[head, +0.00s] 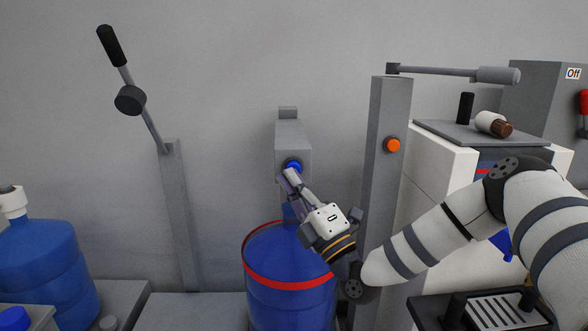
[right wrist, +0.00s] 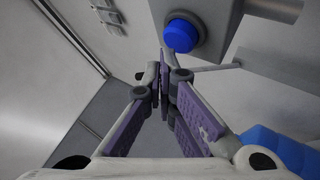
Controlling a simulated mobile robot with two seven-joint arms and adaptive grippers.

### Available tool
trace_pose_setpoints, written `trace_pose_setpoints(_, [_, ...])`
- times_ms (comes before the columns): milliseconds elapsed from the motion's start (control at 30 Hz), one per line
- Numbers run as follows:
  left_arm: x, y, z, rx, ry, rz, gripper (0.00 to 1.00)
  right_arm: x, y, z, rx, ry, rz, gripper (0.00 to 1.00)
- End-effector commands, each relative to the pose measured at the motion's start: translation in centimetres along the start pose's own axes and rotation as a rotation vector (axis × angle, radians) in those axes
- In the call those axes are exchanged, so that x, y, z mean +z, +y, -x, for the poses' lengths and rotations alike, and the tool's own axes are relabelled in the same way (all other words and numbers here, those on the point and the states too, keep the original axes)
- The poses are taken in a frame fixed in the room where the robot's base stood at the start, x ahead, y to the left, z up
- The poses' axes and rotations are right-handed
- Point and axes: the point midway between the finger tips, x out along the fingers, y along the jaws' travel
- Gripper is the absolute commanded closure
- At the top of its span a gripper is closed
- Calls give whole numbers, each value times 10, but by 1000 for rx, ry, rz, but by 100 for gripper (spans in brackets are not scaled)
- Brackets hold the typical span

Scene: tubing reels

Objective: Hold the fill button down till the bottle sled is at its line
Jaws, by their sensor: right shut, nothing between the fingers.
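A blue button (head: 293,166) sits on the front of a grey wall-mounted box (head: 293,138); it also shows in the right wrist view (right wrist: 181,34). My right gripper (head: 286,178) is shut and empty, its fingertips close below the button. In the right wrist view the fingertips (right wrist: 164,62) lie just below and left of the button; I cannot tell whether they touch it. A large blue container (head: 290,308) with a red band (head: 290,284) stands below the box, its top partly hidden by my gripper. I cannot make out a sled or its line. My left gripper is out of view.
A grey post (head: 388,110) with an orange button (head: 393,145) stands close to the right of my gripper. A tilted lever (head: 125,75) rises at left. A blue bottle (head: 45,262) stands far left. A white machine (head: 428,190) is behind my right arm.

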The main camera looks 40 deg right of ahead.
Motion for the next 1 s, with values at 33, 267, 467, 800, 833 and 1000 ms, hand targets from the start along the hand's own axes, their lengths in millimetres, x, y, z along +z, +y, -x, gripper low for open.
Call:
trace_pose_setpoints(33, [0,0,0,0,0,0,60,0,0,0,-1,1,-1,100])
trace_pose_setpoints(267, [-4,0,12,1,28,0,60,-11,12,11,2,5,-3,100])
trace_pose_setpoints(467, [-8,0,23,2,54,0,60,-20,22,25,2,4,-2,100])
trace_pose_setpoints(800, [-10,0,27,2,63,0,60,-26,25,36,-2,3,-2,100])
trace_pose_setpoints(833, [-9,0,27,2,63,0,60,-26,25,36,-2,3,-2,100])
trace_pose_setpoints(1000, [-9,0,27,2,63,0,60,-26,25,36,-2,3,-2,100])
